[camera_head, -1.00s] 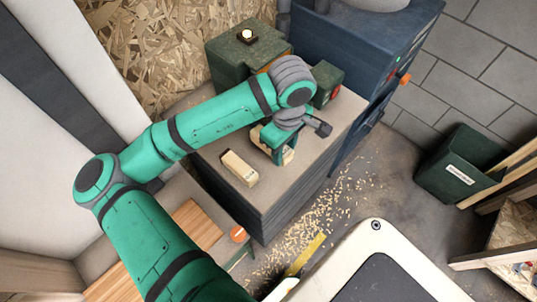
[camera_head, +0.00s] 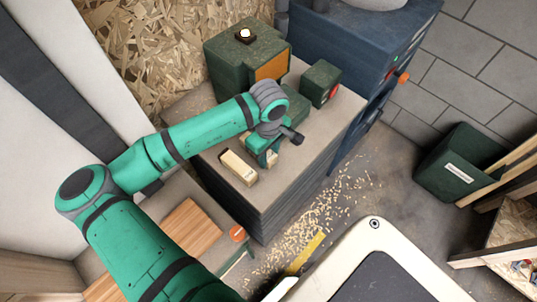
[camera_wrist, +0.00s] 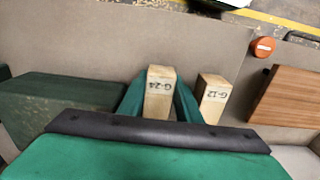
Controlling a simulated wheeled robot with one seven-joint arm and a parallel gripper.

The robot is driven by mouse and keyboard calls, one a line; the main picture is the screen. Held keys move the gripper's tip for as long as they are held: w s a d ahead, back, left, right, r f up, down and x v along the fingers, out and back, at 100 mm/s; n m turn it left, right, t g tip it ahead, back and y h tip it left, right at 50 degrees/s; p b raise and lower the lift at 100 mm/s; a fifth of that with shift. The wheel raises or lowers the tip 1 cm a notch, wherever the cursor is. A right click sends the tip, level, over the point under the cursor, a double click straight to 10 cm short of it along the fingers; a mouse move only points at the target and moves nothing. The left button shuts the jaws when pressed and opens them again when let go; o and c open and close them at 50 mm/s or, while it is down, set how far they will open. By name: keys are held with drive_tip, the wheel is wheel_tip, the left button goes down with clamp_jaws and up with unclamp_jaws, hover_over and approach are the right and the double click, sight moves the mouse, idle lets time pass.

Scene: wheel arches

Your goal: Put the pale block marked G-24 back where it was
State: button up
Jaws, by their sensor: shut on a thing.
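My gripper (camera_wrist: 159,98) is shut on the pale block marked G-24 (camera_wrist: 159,82), with a green finger on each side of it. In the head view, my gripper (camera_head: 263,155) is over the grey-brown worktop (camera_head: 212,140), and the held block is mostly hidden by it. A second pale block, marked G-12 (camera_wrist: 213,92), stands just to the right of the held block in the wrist view. It also shows left of my gripper in the head view (camera_head: 238,168). I cannot tell whether the held block touches the worktop.
A dark green machine housing (camera_head: 232,70) and a small green box with a red button (camera_head: 320,84) stand at the back of the worktop. A wooden board (camera_head: 185,233) and an orange round thing (camera_head: 237,233) lie at the front left. The worktop's right part is clear.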

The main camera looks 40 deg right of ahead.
drive_tip(key=shift+f, duration=0.1)
drive_tip(key=o, duration=1)
drive_tip(key=shift+o, duration=0.2)
wheel_tip(320, 180, up, 12)
idle(0.3)
